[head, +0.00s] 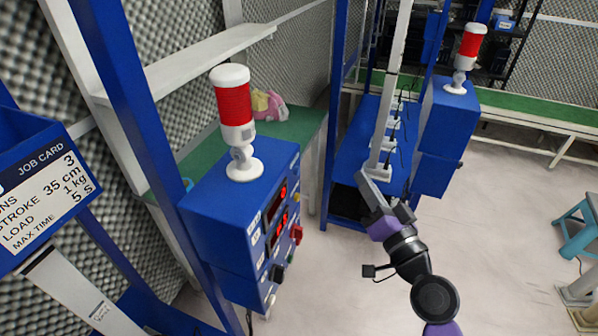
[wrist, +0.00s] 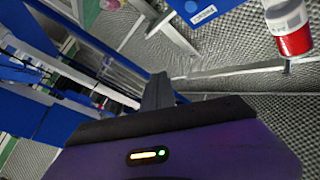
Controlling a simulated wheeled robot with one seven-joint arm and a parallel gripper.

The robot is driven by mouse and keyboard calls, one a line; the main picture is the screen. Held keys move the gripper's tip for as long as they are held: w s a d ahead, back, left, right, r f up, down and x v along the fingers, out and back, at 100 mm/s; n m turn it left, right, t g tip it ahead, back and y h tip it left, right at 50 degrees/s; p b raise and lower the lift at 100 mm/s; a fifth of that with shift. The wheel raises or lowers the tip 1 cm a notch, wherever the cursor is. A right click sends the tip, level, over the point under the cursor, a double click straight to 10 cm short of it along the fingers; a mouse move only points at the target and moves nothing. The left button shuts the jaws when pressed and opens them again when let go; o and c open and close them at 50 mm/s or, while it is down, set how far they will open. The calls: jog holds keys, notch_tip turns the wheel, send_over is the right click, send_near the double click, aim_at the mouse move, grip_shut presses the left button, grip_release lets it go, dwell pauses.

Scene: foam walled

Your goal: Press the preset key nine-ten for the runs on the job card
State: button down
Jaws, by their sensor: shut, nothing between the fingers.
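The job card (head: 45,195) hangs at the far left of the head view, partly cut off. It reads runs 3, stroke 35 cm, load 1 kg, max time 5 s. A blue control box (head: 215,205) stands right of it. Its panel (head: 277,225) faces right and is seen at a steep angle, with red digit displays, pale labels and several buttons. I cannot tell which is the nine-ten key. My gripper (head: 370,185) is shut and empty, in the air to the right of the panel and apart from it. Its shut fingers (wrist: 157,92) show in the wrist view.
A red and white lamp (head: 235,115) stands on the control box. Blue uprights and a white shelf (head: 190,60) frame it. A second blue box (head: 447,115) with a lamp stands behind my gripper. A teal stool (head: 575,225) is at right. Floor between is clear.

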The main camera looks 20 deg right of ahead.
aim_at(297, 171)
jog(key=shift+s+a+f+n+g+y, duration=0.1)
jog(key=shift+a+f+n+g+y, duration=0.25)
jog(key=shift+a+f+y, duration=0.4)
jog(key=shift+a+r, duration=0.1)
jog(key=shift+a, duration=0.05)
jog(key=w+a+p, duration=0.3)
jog(key=w+a, duration=0.2)
jog(key=a, duration=0.2)
jog(key=shift+w+a, duration=0.1)
jog(key=shift+w, duration=0.05)
dwell(1.8)
jog(key=shift+w+a, duration=0.2)
jog(key=shift+a, duration=0.05)
